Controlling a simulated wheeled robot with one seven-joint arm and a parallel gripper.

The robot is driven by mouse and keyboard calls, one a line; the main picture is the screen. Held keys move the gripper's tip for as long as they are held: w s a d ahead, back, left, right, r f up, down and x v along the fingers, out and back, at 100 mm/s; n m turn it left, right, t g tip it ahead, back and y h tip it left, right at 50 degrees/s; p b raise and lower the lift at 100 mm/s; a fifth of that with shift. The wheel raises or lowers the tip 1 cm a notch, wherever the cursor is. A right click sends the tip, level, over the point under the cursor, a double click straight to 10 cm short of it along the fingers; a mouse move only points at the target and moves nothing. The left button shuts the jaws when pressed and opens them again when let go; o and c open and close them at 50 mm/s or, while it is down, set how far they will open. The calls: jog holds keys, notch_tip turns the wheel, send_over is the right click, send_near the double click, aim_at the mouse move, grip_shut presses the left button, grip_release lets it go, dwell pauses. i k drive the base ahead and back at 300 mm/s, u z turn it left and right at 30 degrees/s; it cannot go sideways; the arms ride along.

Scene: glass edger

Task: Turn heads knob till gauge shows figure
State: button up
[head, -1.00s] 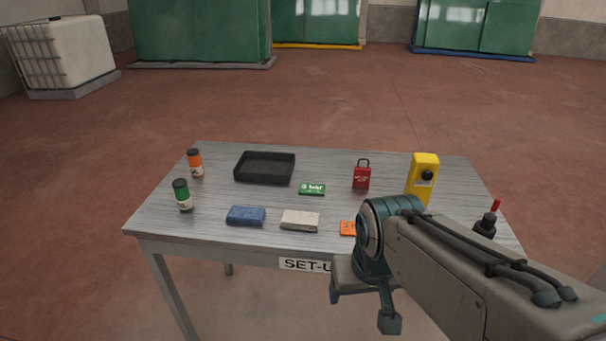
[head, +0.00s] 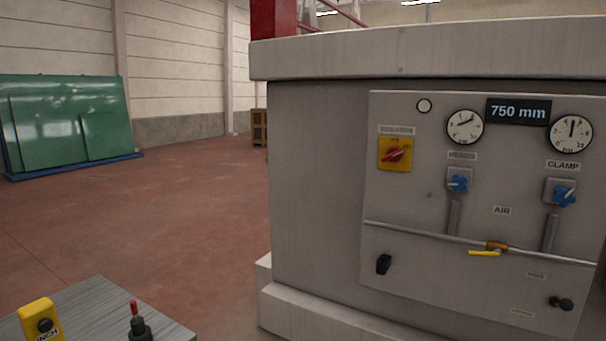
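A grey machine panel (head: 400,210) fills the right of the head view. On it are two round white gauges. The left gauge (head: 465,127) has its needle toward the upper right. The right gauge (head: 571,133) has its needle about straight up. Below each sits a blue knob: the left knob (head: 458,183) is under a small label too blurred to read for sure, and the right knob (head: 564,195) is under a label reading CLAMP. A dark display (head: 518,112) between the gauges reads 750 mm. My gripper is not in view.
A red rotary switch on a yellow plate (head: 395,154) is left of the knobs. A pipe with a yellow-handled valve (head: 486,252) crosses below them. Dark fittings stick out lower down. The table corner (head: 95,300) is at lower left. Open floor (head: 150,220) lies left of the machine.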

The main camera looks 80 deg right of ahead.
aim_at(457, 183)
jog(key=u, duration=0.75)
jog(key=k, duration=2)
jog(key=z, duration=2.8)
